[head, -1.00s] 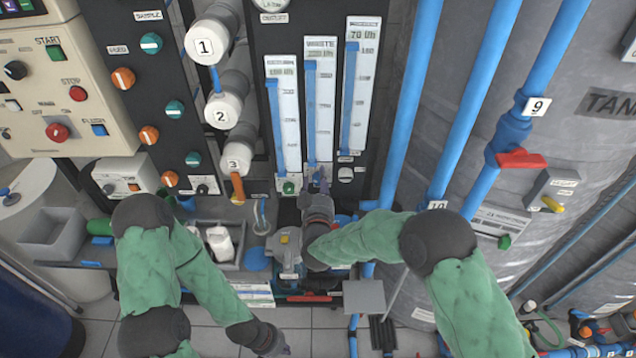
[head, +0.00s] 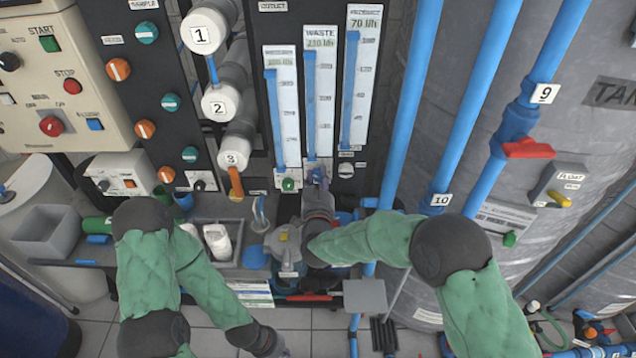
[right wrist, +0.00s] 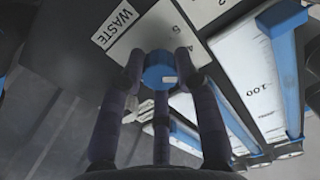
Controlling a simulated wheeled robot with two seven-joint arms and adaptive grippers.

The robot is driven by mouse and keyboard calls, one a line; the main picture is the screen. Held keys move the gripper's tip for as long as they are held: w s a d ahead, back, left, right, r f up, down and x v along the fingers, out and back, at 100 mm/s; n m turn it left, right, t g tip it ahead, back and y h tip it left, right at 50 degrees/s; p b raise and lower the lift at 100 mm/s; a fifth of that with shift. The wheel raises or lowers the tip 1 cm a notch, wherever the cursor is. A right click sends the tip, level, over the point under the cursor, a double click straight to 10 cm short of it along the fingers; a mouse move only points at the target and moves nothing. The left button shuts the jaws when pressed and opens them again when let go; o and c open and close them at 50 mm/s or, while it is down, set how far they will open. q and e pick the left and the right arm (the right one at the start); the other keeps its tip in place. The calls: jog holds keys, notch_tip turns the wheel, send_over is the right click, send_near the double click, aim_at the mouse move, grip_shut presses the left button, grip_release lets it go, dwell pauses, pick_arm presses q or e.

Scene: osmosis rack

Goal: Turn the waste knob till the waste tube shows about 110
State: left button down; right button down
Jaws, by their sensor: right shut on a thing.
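The waste tube (head: 325,105) is the middle of three upright white gauges on the dark panel. Its blue column (head: 310,105) stands high, near the top of the scale; its small label seems to read 210 l/h. The waste knob (right wrist: 158,70) is blue and sits between my right gripper's fingers in the right wrist view, beside a white WASTE label (right wrist: 117,24). My right gripper (head: 318,182) is shut on this knob below the tube and hides most of it in the head view. My left gripper (head: 272,344) hangs low, away from the panel; its fingers are unclear.
A green knob (head: 288,184) and a white knob (head: 346,170) flank the waste knob closely. Blue pipes (head: 405,110) run to the right of the panel. A grey bin (head: 50,232) and a white bottle (head: 218,241) stand at left on the bench.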

jog(key=m+b, duration=0.3)
jog(key=shift+f+m, duration=0.1)
jog(key=shift+m, duration=0.3)
jog(key=m+b, duration=0.3)
jog(key=shift+m, duration=0.3)
jog(key=shift+m+b, duration=0.8)
jog(key=shift+m, duration=0.1)
jog(key=shift+m+b, duration=0.5)
jog(key=shift+m, duration=1.3)
jog(key=m, duration=0.3)
jog(key=shift+m, duration=0.4)
jog(key=m, duration=0.6)
jog(key=shift+m, duration=0.3)
